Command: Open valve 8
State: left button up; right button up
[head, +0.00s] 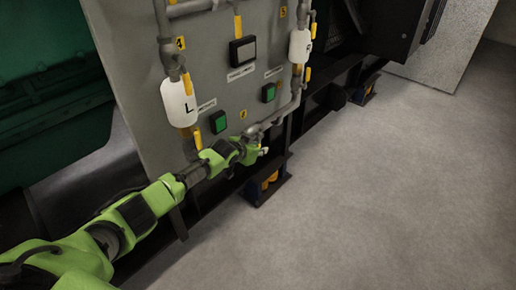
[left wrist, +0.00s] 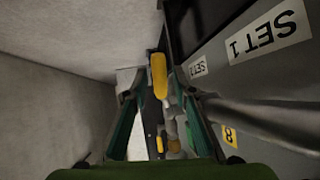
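The grey panel (head: 215,75) carries pipes and several yellow valve levers. A yellow tag reading 8 is low on the panel (head: 243,113); it also shows upside down in the left wrist view (left wrist: 230,136). My left gripper (head: 260,150) is at the panel's lower edge, just below that tag. In the left wrist view its two fingers (left wrist: 158,105) are apart. A yellow lever (left wrist: 159,75) shows in the gap between them, without clear contact. I cannot tell for sure that this lever is valve 8's. My right gripper is not in view.
A grey pipe (left wrist: 265,115) runs close beside the fingers in the left wrist view. White cylinders L (head: 179,102) and R (head: 300,46) hang on the panel's pipes. A dark base rail (head: 310,117) runs below. The floor (head: 400,180) to the right is clear.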

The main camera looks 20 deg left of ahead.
pick_arm(q)
jog(key=shift+s+a, duration=0.1)
jog(key=v, duration=0.7)
jog(key=shift+s+r, duration=0.25)
jog(key=shift+s, duration=0.1)
dwell(0.4)
